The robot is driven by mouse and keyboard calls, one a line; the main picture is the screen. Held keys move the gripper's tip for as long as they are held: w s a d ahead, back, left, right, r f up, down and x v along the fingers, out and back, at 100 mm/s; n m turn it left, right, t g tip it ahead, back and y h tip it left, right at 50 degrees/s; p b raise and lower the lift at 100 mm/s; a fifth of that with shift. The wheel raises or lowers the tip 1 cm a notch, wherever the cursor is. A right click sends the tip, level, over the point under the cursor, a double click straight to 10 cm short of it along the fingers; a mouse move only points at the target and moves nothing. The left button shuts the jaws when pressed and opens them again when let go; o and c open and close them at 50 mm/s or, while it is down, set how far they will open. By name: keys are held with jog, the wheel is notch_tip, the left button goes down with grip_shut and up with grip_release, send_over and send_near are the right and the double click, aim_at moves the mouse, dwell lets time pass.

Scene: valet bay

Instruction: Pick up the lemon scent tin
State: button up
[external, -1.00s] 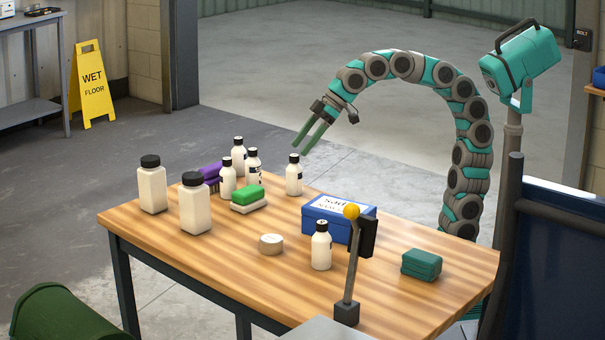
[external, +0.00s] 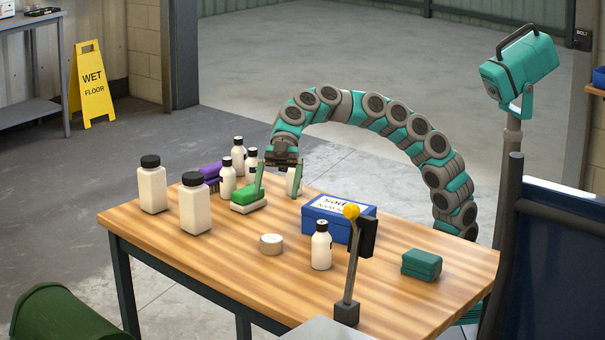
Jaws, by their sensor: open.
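A small round cream tin (external: 271,244) lies flat on the wooden table (external: 210,258), near its middle. It is the only tin in view, and I cannot read a lemon label on it. My gripper (external: 278,193) points down over the back part of the table, its green fingers spread wide apart with nothing seen between them. It is behind the tin and apart from it. The left finger shows in front of the green-topped sponge or brush, and the right finger partly hides a white bottle (external: 292,181).
Several white bottles, including two large ones (external: 195,207), stand at the left and back. A blue box (external: 331,213), a small bottle (external: 321,248) and a post with a yellow ball (external: 350,270) are right of the tin. A teal block (external: 421,264) lies at right. The front-left table is clear.

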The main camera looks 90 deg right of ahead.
send_near(271, 238)
jog(key=shift+x, duration=0.8)
jog(key=shift+a+f, duration=0.25)
jog(key=shift+a, duration=0.25)
jog(key=shift+p+x, duration=0.6)
jog(key=shift+x, duration=2.45)
jog(key=c, duration=1.4)
